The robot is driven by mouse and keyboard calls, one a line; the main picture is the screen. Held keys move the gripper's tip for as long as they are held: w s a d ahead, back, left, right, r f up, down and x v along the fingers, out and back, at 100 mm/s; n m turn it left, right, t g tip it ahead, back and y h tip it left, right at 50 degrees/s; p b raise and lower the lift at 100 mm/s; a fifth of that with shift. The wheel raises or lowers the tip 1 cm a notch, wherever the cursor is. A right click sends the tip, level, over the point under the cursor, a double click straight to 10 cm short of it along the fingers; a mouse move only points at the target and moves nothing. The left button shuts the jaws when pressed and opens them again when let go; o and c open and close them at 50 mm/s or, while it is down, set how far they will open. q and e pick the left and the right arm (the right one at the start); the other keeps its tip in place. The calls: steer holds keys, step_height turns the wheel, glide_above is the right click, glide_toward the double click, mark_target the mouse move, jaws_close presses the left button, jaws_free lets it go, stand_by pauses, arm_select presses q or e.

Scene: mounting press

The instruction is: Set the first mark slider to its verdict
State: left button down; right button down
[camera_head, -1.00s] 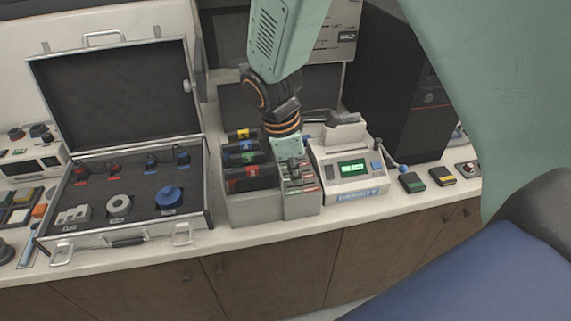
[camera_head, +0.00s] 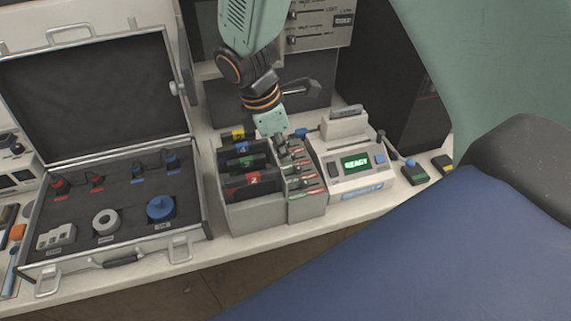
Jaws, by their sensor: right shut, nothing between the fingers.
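The mark slider panel (camera_head: 307,202) is a narrow grey block with a sloped top. Several small sliders sit on it in rows with green and red marks. My right gripper (camera_head: 281,148) comes down from above, shut and empty, with its tips at the rear rows of the panel. Its fingers hide the sliders there, and I cannot tell whether they touch one or how it is set. The nearer slider rows (camera_head: 305,180) show. My left gripper is not in view.
A grey rack (camera_head: 240,217) of colour-tabbed plates adjoins the panel's left. A press (camera_head: 350,184) with a lit green display stands close on the right. An open case (camera_head: 130,255) with fittings lies at left. A blue surface (camera_head: 390,250) fills the lower right.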

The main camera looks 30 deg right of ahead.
mark_target(305, 184)
steer(key=x, duration=0.8)
steer(key=shift+s+f+b, duration=0.15)
steer(key=shift+s+b, duration=0.05)
steer(key=shift+b, duration=0.2)
steer(key=shift+d+f, duration=0.2)
steer(key=shift+f, duration=0.45)
steer(key=shift+d+r, duration=0.1)
